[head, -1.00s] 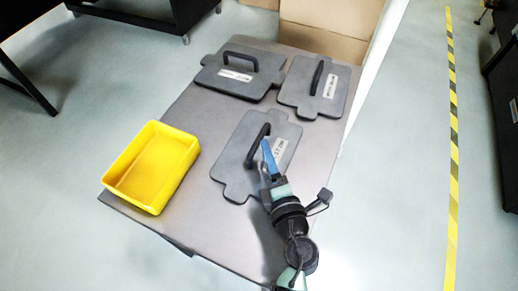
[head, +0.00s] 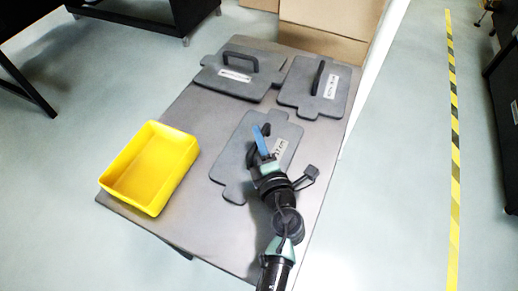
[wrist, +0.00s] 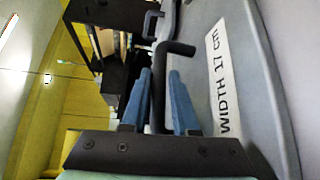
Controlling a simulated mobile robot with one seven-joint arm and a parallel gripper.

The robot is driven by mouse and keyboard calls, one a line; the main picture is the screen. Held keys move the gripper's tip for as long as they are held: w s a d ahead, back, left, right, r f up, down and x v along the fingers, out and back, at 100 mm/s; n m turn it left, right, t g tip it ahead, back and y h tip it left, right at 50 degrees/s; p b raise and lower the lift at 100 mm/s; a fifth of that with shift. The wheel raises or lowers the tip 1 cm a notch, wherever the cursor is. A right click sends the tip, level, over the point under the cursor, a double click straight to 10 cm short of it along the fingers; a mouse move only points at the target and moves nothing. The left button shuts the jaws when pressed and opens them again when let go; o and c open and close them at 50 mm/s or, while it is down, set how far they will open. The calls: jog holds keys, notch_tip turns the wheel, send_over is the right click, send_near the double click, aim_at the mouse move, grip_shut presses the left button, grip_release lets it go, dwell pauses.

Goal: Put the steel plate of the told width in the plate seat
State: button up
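The near steel plate (head: 232,160) is dark grey with end tabs and lies flat on the table. Its black bar handle (wrist: 158,95) and a white label (wrist: 221,82), which seems to read "WIDTH 17 CM", show in the wrist view. My gripper (head: 260,140) is at this handle, its blue fingers (wrist: 160,85) on either side of the bar, and looks open. It partly hides the handle in the head view. Two similar handled plates lie behind, one at back left (head: 225,83) and one at back right (head: 335,97); their labels are too small to read. I cannot make out a plate seat.
A yellow open bin (head: 150,168), looking empty, stands at the table's left edge. The grey table (head: 195,115) is bare between the bin and the plates. Cardboard boxes (head: 325,30) stand beyond the back edge. Yellow-black tape (head: 453,130) marks the floor at right.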

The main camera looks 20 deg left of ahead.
grip_shut()
dwell(1.0)
jog(key=shift+r, duration=0.2)
